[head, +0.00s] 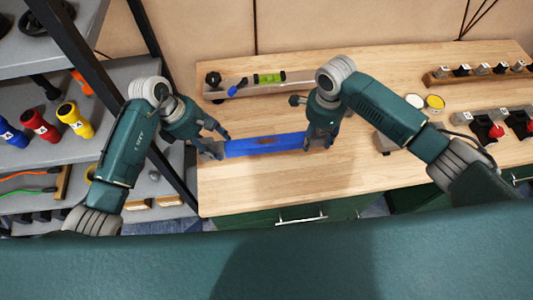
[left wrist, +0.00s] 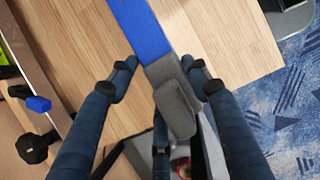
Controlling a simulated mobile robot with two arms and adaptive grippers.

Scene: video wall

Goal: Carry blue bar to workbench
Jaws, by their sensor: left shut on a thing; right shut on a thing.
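The blue bar (head: 265,145) is a long blue piece with a grey end, held roughly level between my two grippers over the left front part of the wooden workbench (head: 270,185). I cannot tell whether it touches the top. My left gripper (head: 217,143) is shut on the bar's left end. In the left wrist view the blue bar (left wrist: 140,28) runs up from its grey end, with my left gripper's fingers (left wrist: 162,82) on either side. My right gripper (head: 318,138) is shut on the bar's right end and hides it.
Two small round tins (head: 434,102) and grey boxes with red knobs (head: 483,128) stand to the right. A metal shelf (head: 75,150) with coloured torches is at the left. The bench's front middle is clear.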

